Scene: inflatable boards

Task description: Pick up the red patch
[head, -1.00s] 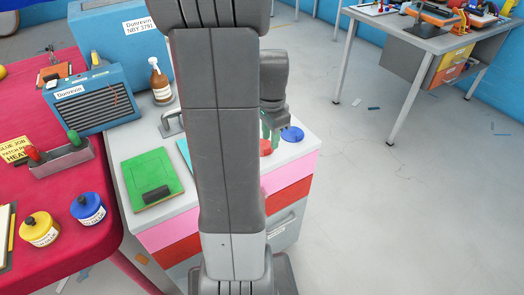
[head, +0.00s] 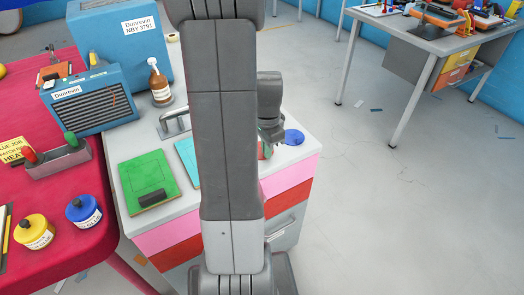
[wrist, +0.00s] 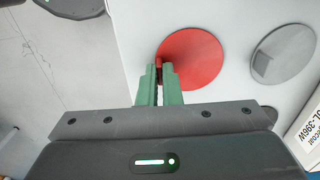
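The red patch (wrist: 192,58) is a flat round disc on the pale cabinet top in the wrist view. A small upright red tab at its left edge sits between my gripper's (wrist: 160,66) two green fingertips. The fingers are close together, with the tab filling the narrow gap, so my gripper looks shut on it. The disc appears to lie level, and I cannot see it clear of the surface. In the head view, my arm hides most of the red patch and the fingers.
A grey disc (wrist: 285,52) with a tab lies right of the red patch. In the head view, a blue disc (head: 294,137), a green board (head: 147,181) and a brown bottle (head: 160,84) are on the cabinet. A red-covered table stands left. Open floor lies right.

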